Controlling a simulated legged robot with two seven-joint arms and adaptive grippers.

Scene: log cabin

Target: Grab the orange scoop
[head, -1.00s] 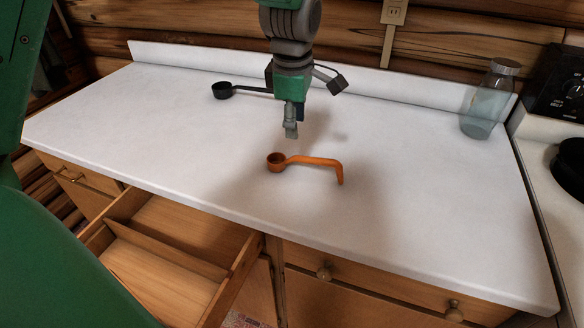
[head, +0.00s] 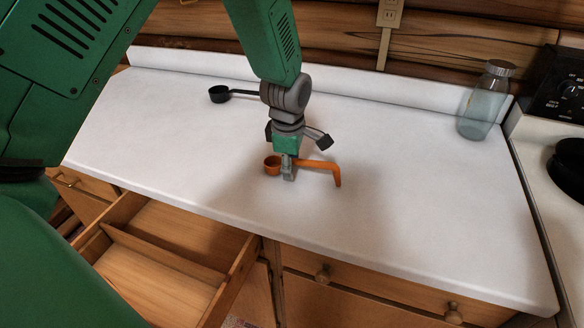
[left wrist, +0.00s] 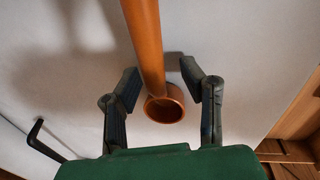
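The orange scoop (head: 318,165) lies on the white countertop, its round cup to the left and its bent handle to the right. My left gripper (head: 288,174) points down over the scoop, at the handle close to the cup. In the left wrist view, the fingers of my left gripper (left wrist: 160,78) are open, one on each side of the orange scoop (left wrist: 147,40), with gaps showing between them and the handle. The cup sits between the fingers, nearer the palm. My right gripper is not in view.
A black scoop (head: 220,94) lies at the back of the white countertop (head: 430,200), its handle end partly hidden by my arm. A glass jar (head: 482,105) stands at the right, near a stove (head: 560,150). An open drawer (head: 165,270) juts out below the front edge.

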